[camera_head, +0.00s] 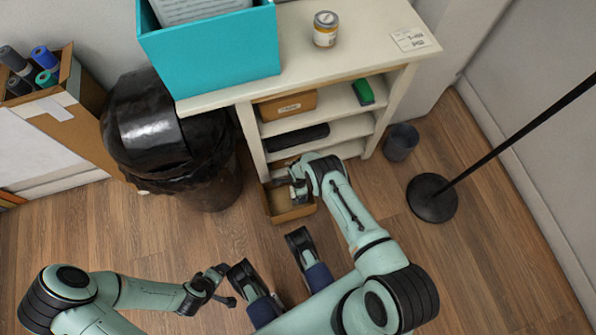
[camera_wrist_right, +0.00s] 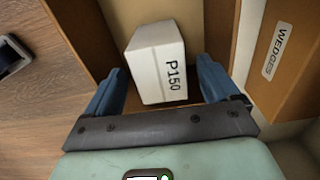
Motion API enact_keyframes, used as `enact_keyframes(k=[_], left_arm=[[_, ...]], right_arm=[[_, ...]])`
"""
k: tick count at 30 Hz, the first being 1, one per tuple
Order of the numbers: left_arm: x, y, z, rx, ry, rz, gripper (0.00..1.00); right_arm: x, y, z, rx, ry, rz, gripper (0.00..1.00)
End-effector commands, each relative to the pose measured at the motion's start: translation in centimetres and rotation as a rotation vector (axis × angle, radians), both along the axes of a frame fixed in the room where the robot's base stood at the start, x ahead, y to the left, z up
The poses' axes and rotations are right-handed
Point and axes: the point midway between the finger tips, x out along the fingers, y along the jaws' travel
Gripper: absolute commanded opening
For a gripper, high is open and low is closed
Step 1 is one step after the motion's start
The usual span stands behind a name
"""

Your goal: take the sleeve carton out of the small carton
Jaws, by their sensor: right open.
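The small carton (camera_head: 292,214) is an open brown box on the floor in front of the shelf unit. In the right wrist view its brown side wall (camera_wrist_right: 82,30) shows left of a white box marked P150 (camera_wrist_right: 160,65), likely the sleeve carton, which sits inside it. My right gripper (camera_head: 298,186) reaches down into the small carton. In the wrist view the open blue fingers (camera_wrist_right: 163,66) stand either side of the white box, with a visible gap on each side. My left gripper (camera_head: 224,286) is empty, apart from the cartons, with its fingers spread.
A shelf unit (camera_head: 325,150) stands behind the small carton. A brown box labelled WEDGES (camera_wrist_right: 262,85) is close to the right finger. A black bin (camera_head: 150,130) is at left; a small grey bin (camera_head: 400,142) and a stand base (camera_head: 432,200) are at right.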

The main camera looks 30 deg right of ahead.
Motion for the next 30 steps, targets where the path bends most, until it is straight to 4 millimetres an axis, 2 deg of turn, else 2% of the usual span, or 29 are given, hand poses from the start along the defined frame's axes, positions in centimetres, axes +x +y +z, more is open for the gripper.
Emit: enact_keyframes(k=[3,11,15,16,17,26,30], left_arm=[[-0.84,0.06,-0.81,-0.003,0.029,0.001,0.83],[-1.02,0.10,-0.81,-0.003,0.034,0.002,0.83],[-1.00,0.10,-0.81,-0.003,0.034,0.002,0.83],[-1.00,0.10,-0.81,-0.004,0.034,0.002,0.83],[-0.99,0.10,-0.81,-0.004,0.034,0.002,0.83],[-0.90,0.09,-0.70,-0.003,0.031,0.001,0.83],[-0.32,0.02,-0.09,-0.001,0.011,0.001,0.83]], right_arm=[[-0.01,-0.01,-0.98,0.001,0.000,-0.002,0.88],[0.01,-0.01,-0.97,0.000,-0.001,-0.001,0.88],[0.00,-0.01,-0.97,0.000,0.000,-0.001,0.43],[0.00,-0.01,-0.96,0.000,0.000,-0.001,0.33],[0.00,-0.01,-0.97,0.000,0.000,-0.001,0.28],[0.03,-0.01,-0.82,0.000,-0.001,0.000,0.28],[0.06,0.00,-0.06,-0.001,-0.002,0.000,0.28]])
